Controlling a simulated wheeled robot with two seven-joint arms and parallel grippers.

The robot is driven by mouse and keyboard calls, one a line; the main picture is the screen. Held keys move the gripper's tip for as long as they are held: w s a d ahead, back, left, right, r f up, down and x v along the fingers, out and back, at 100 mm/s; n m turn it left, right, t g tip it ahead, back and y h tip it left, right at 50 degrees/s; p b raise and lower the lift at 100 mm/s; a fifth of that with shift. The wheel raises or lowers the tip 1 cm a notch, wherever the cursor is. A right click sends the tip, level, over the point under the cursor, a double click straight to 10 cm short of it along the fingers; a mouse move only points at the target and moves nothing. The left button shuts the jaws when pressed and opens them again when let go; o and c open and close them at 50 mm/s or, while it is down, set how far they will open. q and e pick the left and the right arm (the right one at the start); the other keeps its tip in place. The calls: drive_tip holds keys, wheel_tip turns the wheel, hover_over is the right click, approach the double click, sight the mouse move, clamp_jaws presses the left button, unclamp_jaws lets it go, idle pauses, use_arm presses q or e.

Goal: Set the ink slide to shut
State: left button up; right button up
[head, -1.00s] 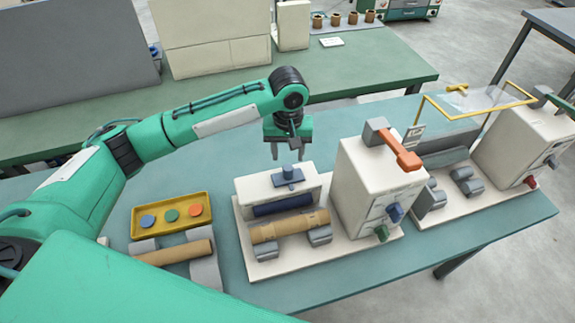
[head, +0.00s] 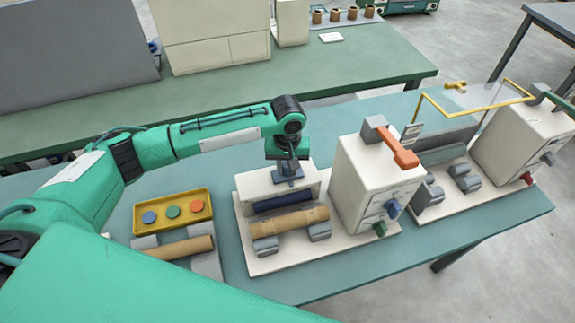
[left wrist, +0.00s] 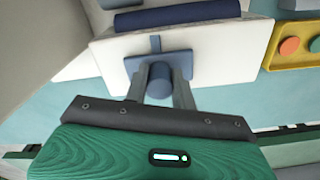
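The ink slide is a flat grey-blue plate with a round blue knob (left wrist: 160,78) standing on it. It sits on top of the cream block (head: 258,188) behind the dark blue roller. My left gripper (head: 289,173) is lowered over the slide and hides most of it in the head view. In the left wrist view, its two fingers (left wrist: 160,88) stand on either side of the knob, very close to it. Whether they press on the knob cannot be told. A narrow tab of the slide plate points toward the roller. My right gripper is not in view.
A cream housing with an orange lever (head: 398,150) stands right of the slide. The dark blue roller (head: 290,200) and a brown roll (head: 290,222) lie in front. A yellow tray (head: 172,193) with coloured discs is at left. A second machine stands at far right.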

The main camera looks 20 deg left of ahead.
use_arm(q)
clamp_jaws()
drive_tip(key=shift+s+a+r+p, duration=0.2)
drive_tip(key=shift+a+p, duration=0.15)
drive_tip(key=shift+p, duration=0.25)
drive_tip(key=s+a+p, duration=0.1)
drive_tip(key=a+p, duration=0.1)
drive_tip(key=s+a+p, duration=0.1)
drive_tip(key=p, duration=0.1)
drive_tip(key=shift+s+a, duration=0.3)
drive_tip(key=shift+a, duration=0.05)
drive_tip(key=shift+s+a+f, duration=0.1)
drive_tip(key=shift+s+a, duration=0.1)
drive_tip(key=shift+a, duration=0.2)
drive_tip(key=shift+f, duration=0.1)
drive_tip(key=o, duration=0.7)
unclamp_jaws()
drive_tip(key=shift+a, duration=0.1)
drive_tip(key=shift+o, duration=1)
drive_tip(key=shift+s+a, duration=0.1)
drive_tip(key=shift+s, duration=0.05)
